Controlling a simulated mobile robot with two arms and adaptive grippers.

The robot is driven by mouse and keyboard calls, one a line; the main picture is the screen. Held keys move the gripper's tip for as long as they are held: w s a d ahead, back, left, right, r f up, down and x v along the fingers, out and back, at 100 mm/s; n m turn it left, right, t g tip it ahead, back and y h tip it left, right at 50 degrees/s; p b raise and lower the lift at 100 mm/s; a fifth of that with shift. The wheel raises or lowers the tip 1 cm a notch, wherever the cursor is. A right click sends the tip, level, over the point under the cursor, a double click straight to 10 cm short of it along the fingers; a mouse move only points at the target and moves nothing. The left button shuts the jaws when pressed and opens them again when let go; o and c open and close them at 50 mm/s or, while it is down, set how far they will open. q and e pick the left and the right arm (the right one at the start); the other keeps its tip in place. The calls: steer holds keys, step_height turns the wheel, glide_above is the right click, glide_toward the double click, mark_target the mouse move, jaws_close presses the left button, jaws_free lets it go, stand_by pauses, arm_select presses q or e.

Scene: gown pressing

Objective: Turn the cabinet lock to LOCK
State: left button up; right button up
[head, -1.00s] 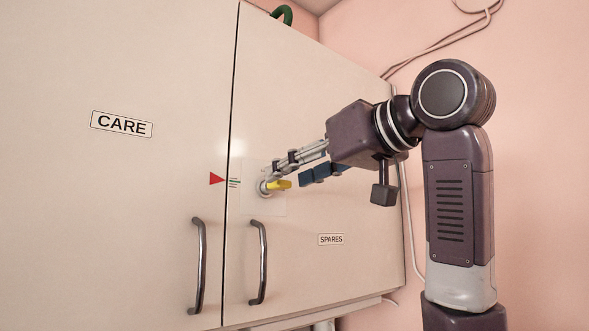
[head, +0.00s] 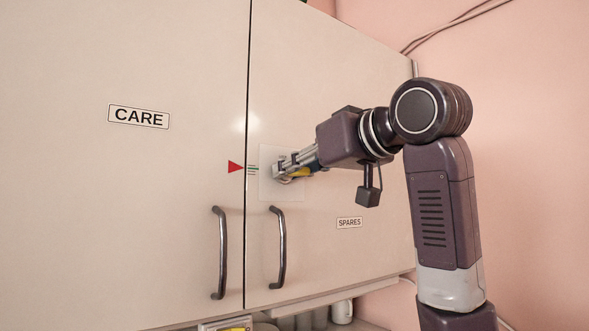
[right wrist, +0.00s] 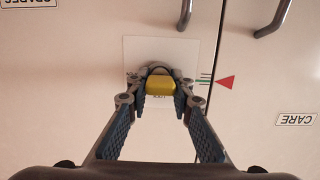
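The cabinet lock is a round metal fitting with a yellow handle (head: 300,173) on a pale square plate (head: 267,187) on the right door. The handle also shows in the right wrist view (right wrist: 161,85). My right gripper (head: 288,168) reaches in from the right, its fingers on both sides of the handle. In the right wrist view the finger pads (right wrist: 161,100) lie against the handle's sides. Small marks with a green line (head: 253,169) lie left of the lock, beside a red triangle (head: 235,167) on the left door. My left gripper is out of view.
Two bar handles (head: 219,252) (head: 279,249) stand out from the doors below the lock. Labels read CARE (head: 139,116) and SPARES (head: 349,222). Several items, including a white container (head: 342,311), stand under the cabinet. A pink wall is at right.

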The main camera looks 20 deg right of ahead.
jaws_close()
steer(key=shift+r, duration=0.1)
steer(key=n, duration=0.4)
steer(key=shift+h, duration=0.4)
steer(key=shift+t, duration=0.3)
steer(key=n, duration=0.4)
steer(key=shift+s+a+t+h, duration=0.1)
steer(key=shift+a+t+h, duration=0.05)
steer(key=shift+t+h, duration=0.2)
